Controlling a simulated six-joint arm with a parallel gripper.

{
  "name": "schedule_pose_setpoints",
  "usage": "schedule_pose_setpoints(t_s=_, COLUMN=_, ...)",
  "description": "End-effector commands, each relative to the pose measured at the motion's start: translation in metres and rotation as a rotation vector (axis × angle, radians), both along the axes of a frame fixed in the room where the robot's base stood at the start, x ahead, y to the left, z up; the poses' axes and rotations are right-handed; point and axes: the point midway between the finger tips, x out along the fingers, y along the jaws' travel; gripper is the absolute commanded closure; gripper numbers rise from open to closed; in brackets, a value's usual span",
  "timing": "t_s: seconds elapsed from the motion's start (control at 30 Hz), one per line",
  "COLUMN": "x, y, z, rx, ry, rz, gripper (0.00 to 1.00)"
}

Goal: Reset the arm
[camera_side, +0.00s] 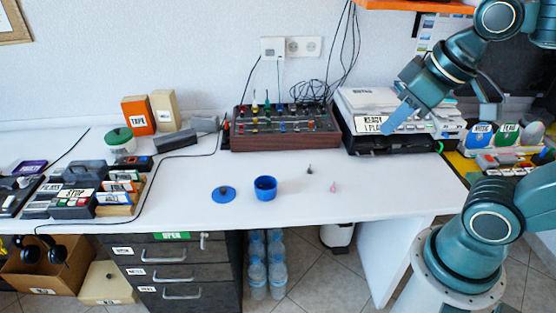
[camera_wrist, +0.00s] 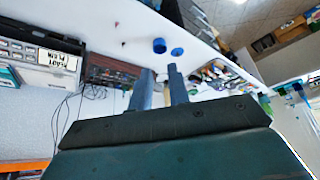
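My gripper (camera_wrist: 161,80) shows in the wrist view with its two fingers apart and nothing between them. In the side view my arm reaches in from the right, and its end is held up in front of the printer (camera_side: 378,140) at the back right of the desk. The fingertips cannot be told apart there. A blue cup (camera_side: 265,190) stands open on the desk, with a round blue lid (camera_side: 223,194) lying to its left. Both also show in the wrist view, the cup (camera_wrist: 159,45) and the lid (camera_wrist: 177,51).
A small dark piece (camera_side: 309,170) and a pink piece (camera_side: 333,188) are right of the cup. A mixer-like box (camera_side: 285,140) with coloured knobs stands behind. Boxes and a disc rack (camera_side: 85,195) fill the left. The desk's middle front is mostly clear.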

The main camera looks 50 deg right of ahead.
Motion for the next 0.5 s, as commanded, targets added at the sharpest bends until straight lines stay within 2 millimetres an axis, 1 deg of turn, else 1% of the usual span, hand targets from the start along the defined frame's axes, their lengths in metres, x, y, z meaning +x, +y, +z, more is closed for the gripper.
schedule_pose_setpoints(t_s=0.03, x=-0.0058, y=0.0001, z=-0.0017, rx=0.006, ry=-0.009, rz=-0.011, gripper=0.82)
schedule_pose_setpoints(t_s=0.17, x=-0.0130, y=0.0002, z=-0.0045, rx=0.014, ry=-0.019, rz=-0.026, gripper=0.82)
schedule_pose_setpoints(t_s=0.5, x=-0.0143, y=0.0003, z=-0.0054, rx=0.016, ry=-0.019, rz=-0.031, gripper=0.82)
